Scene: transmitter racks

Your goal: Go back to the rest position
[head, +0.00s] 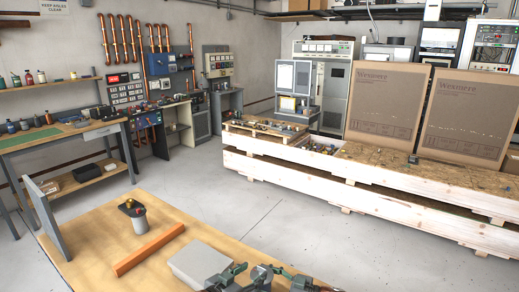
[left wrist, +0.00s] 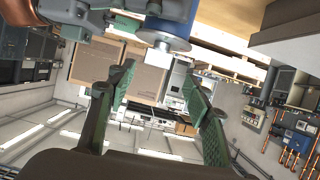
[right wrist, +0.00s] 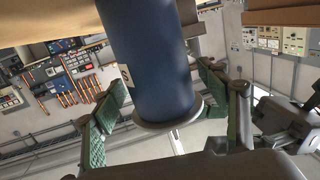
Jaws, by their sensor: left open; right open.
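My left gripper (head: 230,276) and my right gripper (head: 280,274) show low in the head view, close together at the bottom edge, beside a grey box (head: 202,262) on the wooden table. In the left wrist view the left gripper (left wrist: 160,100) has its green fingers apart with nothing between them. In the right wrist view the right gripper (right wrist: 160,105) also has its fingers spread. A dark blue cylinder (right wrist: 148,55) with a flanged end reaches down in front of them; I cannot tell whether it touches. The blue cylinder also shows in the left wrist view (left wrist: 168,27), beyond the fingers.
The wooden table (head: 185,212) holds an orange bar (head: 150,249), a grey can (head: 139,219) and an upright grey panel (head: 47,220). A long wooden crate (head: 350,197) with cardboard boxes (head: 387,102) stands at right. A workbench (head: 60,132) is at left. Grey floor lies between.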

